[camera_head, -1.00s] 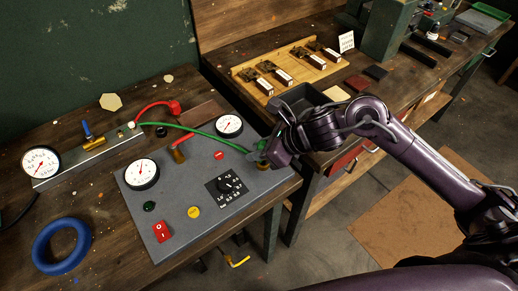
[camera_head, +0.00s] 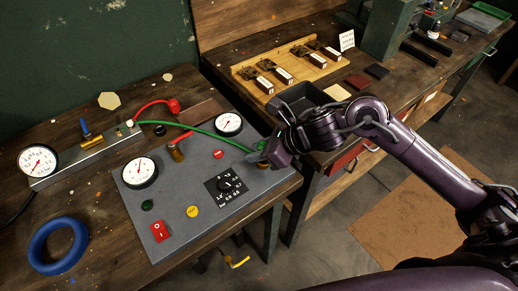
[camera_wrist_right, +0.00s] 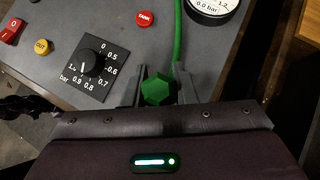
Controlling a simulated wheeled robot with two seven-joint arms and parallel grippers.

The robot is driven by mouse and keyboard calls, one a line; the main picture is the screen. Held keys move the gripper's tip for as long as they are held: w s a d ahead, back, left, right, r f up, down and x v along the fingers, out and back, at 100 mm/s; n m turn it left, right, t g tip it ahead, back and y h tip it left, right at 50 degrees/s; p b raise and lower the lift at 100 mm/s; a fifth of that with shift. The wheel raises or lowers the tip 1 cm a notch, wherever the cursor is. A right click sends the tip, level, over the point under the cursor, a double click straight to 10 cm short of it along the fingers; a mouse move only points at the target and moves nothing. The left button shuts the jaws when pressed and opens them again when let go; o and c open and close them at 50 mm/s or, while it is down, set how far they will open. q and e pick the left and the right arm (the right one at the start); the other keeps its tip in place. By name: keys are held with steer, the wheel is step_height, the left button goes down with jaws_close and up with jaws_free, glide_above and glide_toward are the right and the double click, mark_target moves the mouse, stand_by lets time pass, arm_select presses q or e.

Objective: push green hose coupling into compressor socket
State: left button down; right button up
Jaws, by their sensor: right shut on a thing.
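My right gripper (camera_head: 258,159) is over the right edge of the grey panel (camera_head: 165,232), near the right gauge. It is shut on the green hose coupling, which shows as a green hexagonal body (camera_wrist_right: 157,90) between the two fingers in the right wrist view. The green hose (camera_head: 195,130) runs from the coupling back left to the metal manifold. A brass fitting (camera_head: 177,152) stands on the panel under a red part. I cannot tell which socket is the compressor's; what lies under the coupling is hidden by the gripper. My left gripper is not in view.
The panel carries two gauges (camera_head: 140,172), a black dial (camera_head: 226,185), a red switch (camera_head: 158,231) and a yellow button (camera_head: 193,211). A blue ring (camera_head: 40,262) lies at the left.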

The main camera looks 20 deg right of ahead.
steer(key=shift+f+b, duration=1.05)
steer(key=shift+b, duration=0.5)
stand_by(1.0)
steer(key=o, duration=1)
steer(key=shift+r, duration=0.1)
steer(key=b+v, duration=0.1)
steer(key=v, duration=0.6)
steer(key=shift+s+d+r, duration=0.15)
steer(key=shift+s+d, duration=0.05)
steer(key=shift+d, duration=0.1)
